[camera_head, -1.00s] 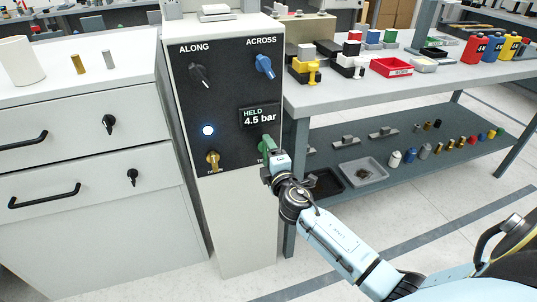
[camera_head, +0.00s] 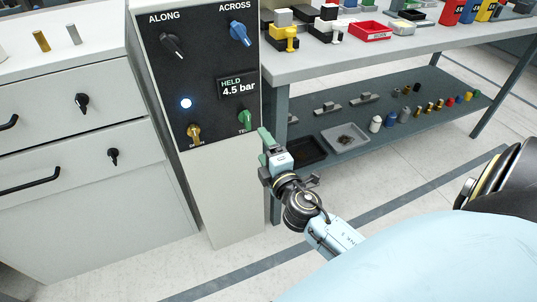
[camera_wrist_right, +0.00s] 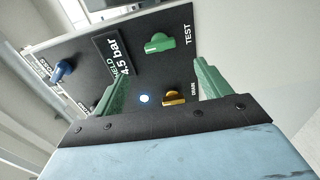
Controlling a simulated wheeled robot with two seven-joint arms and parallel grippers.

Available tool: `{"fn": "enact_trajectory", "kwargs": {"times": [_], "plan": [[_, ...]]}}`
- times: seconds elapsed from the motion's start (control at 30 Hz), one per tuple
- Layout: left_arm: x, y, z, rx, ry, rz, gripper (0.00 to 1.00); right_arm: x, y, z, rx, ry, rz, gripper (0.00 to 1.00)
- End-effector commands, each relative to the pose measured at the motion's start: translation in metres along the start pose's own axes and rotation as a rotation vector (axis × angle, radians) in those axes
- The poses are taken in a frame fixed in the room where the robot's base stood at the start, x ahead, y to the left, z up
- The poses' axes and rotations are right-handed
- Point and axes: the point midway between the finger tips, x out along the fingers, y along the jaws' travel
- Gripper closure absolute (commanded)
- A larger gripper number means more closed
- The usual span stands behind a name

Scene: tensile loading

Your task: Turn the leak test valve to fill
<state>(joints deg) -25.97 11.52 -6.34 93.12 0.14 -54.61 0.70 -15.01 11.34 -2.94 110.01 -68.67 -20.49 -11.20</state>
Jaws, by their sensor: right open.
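The control panel (camera_head: 205,75) has a green knob (camera_head: 244,119) labelled TEST at its lower right. In the right wrist view the green knob (camera_wrist_right: 158,43) shows whole, beyond the fingertips. A display (camera_head: 237,87) above it reads HELD 4.5 bar. My right gripper (camera_head: 266,142) is just right of and below the green knob, apart from it. In the right wrist view its green fingers (camera_wrist_right: 160,72) are spread and empty. My left gripper is not in view.
The panel also has a yellow DRAIN knob (camera_head: 194,134), a black ALONG knob (camera_head: 172,45), a blue ACROSS knob (camera_head: 240,33) and a lit white lamp (camera_head: 186,103). A grey bench (camera_head: 345,58) with loaded shelves stands to the right, drawers (camera_head: 75,110) to the left.

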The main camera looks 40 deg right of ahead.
Motion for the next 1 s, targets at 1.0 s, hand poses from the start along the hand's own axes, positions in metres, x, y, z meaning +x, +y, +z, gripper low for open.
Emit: {"fn": "enact_trajectory", "kwargs": {"times": [1.0], "plan": [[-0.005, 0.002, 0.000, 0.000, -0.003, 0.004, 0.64, -0.029, -0.033, 0.010, 0.114, -0.052, -0.100, 0.24]]}}
